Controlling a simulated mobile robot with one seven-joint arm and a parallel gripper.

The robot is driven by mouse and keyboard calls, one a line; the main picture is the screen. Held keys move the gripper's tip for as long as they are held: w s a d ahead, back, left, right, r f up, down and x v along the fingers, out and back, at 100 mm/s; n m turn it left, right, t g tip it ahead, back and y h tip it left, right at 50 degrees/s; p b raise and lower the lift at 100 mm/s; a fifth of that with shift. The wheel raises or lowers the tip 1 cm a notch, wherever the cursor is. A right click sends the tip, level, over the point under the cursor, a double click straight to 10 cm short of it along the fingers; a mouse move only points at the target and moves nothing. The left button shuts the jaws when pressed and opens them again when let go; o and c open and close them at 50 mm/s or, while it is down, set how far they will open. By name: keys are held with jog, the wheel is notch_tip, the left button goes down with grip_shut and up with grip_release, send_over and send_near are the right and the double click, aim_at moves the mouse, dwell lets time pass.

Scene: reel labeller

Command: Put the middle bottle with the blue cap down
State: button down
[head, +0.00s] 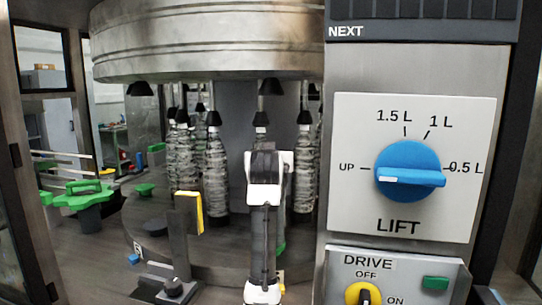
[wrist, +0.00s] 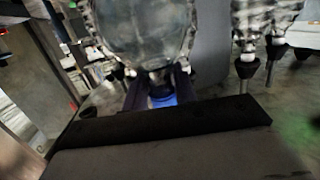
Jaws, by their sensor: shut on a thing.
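My gripper (wrist: 160,93) is shut on the neck of a clear bottle (wrist: 138,32), just by its blue cap (wrist: 163,101), in the wrist view. That view appears upside down: the bottle body is at the top and the cap below. The bottle's base is out of frame, so I cannot tell whether it touches anything. In the head view my white and black arm end (head: 265,175) stands in front of the carousel and hides the held bottle.
Several patterned bottles (head: 216,170) stand around the carousel under black bells (head: 270,87). A steel drum (head: 205,45) is above them. The control panel with the blue LIFT knob (head: 409,170) is close on the right. A yellow-edged metal bracket (head: 187,222) stands at front left.

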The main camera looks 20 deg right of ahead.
jog(key=shift+r, duration=0.15)
jog(key=c, duration=1.5)
grip_release()
jog(key=shift+f, duration=0.2)
jog(key=o, duration=0.4)
jog(key=shift+r, duration=0.1)
jog(key=b+v, duration=0.4)
jog(key=v, duration=0.8)
jog(key=shift+s+b, duration=0.1)
jog(key=shift+b, duration=0.25)
